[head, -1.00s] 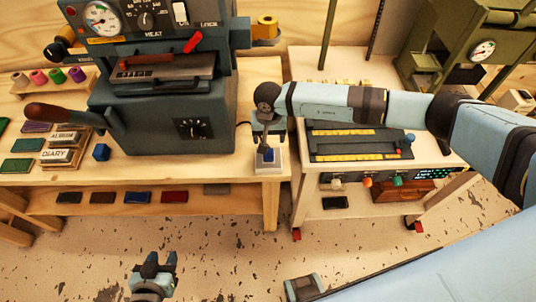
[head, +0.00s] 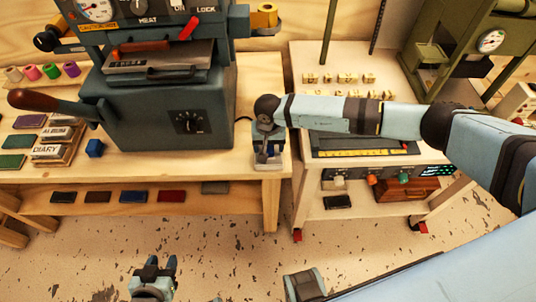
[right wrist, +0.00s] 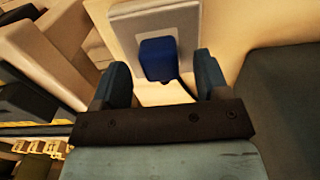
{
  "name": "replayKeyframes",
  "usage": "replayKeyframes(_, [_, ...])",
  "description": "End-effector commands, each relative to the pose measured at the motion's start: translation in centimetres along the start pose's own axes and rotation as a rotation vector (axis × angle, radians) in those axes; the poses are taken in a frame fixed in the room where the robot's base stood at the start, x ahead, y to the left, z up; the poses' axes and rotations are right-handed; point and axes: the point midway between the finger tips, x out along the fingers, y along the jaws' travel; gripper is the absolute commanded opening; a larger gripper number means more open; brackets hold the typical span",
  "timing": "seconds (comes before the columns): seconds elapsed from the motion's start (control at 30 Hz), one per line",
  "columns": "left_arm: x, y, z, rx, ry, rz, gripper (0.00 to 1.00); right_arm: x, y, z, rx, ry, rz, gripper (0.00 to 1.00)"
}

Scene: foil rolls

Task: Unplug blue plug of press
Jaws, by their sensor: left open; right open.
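The blue plug (right wrist: 158,58) sits in a pale square socket plate (right wrist: 190,22) in the right wrist view. My right gripper (right wrist: 161,76) is open, with one finger on each side of the plug. Gaps show between plug and fingers. In the head view my right gripper (head: 268,152) is over the socket at the table's right end and hides most of the plug. The dark press (head: 165,110) stands on the wooden table to the left of it. My left gripper (head: 154,268) is open and empty, low in front of the table.
A small blue block (head: 95,148) and foil rolls (head: 50,71) lie on the wooden table (head: 215,172). A cart (head: 312,95) with letter blocks stands to the right, partly behind my right arm. A green press (head: 440,60) is at the back right.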

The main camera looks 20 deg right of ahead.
Motion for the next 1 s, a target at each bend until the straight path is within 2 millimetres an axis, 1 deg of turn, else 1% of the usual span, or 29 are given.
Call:
replayKeyframes(0.03, [0.7,0.0,1.2,-0.004,-0.007,0.001,0.43,1.1,0.0,0.0,0.0,0.001,0.0,0.68])
replayKeyframes(0.1, [0.9,0.0,1.5,-0.01,-0.015,0.002,0.43,1.5,0.0,0.0,0.001,0.0,-0.001,0.68])
replayKeyframes(0.17, [0.9,0.0,1.5,-0.014,-0.015,0.003,0.43,1.6,0.0,0.0,0.001,0.0,-0.001,0.68])
replayKeyframes(0.37, [0.7,0.1,0.4,-0.018,-0.005,0.002,0.43,1.6,0.0,0.0,0.001,0.0,-0.001,0.68])
replayKeyframes(0.77, [0.8,0.1,0.7,-0.019,-0.007,0.002,0.43,1.6,0.0,0.0,0.001,0.0,-0.001,0.68])
replayKeyframes(1.0, [1.1,0.1,1.2,-0.019,-0.007,0.001,0.43,1.7,0.0,-0.1,0.001,0.001,0.0,0.68])
